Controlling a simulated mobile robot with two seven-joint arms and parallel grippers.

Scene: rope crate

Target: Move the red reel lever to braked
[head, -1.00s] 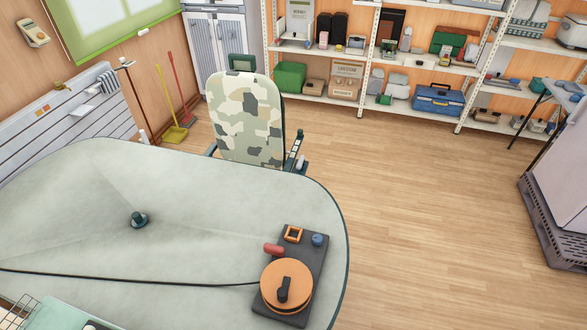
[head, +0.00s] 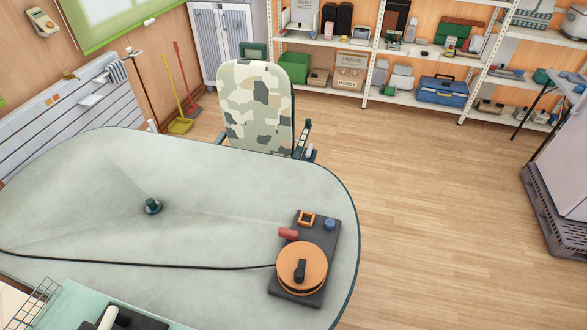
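The red reel lever (head: 288,234) sits on the dark reel base (head: 329,252), at its left side just above the orange reel drum (head: 302,266). It lies roughly sideways, with its end pointing left. The drum has a black crank handle on top. An orange square frame (head: 306,218) and a blue knob (head: 330,224) are at the far end of the base. A black rope (head: 150,266) runs from the drum left across the table. Neither of my grippers is in view.
The reel base stands near the right end of the rounded pale table (head: 230,205). A dark green peg (head: 152,205) stands at mid-table. A teal tray (head: 75,302) and a wire basket (head: 38,300) are at the front left. A camouflage chair (head: 256,105) stands behind. Open floor lies to the right.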

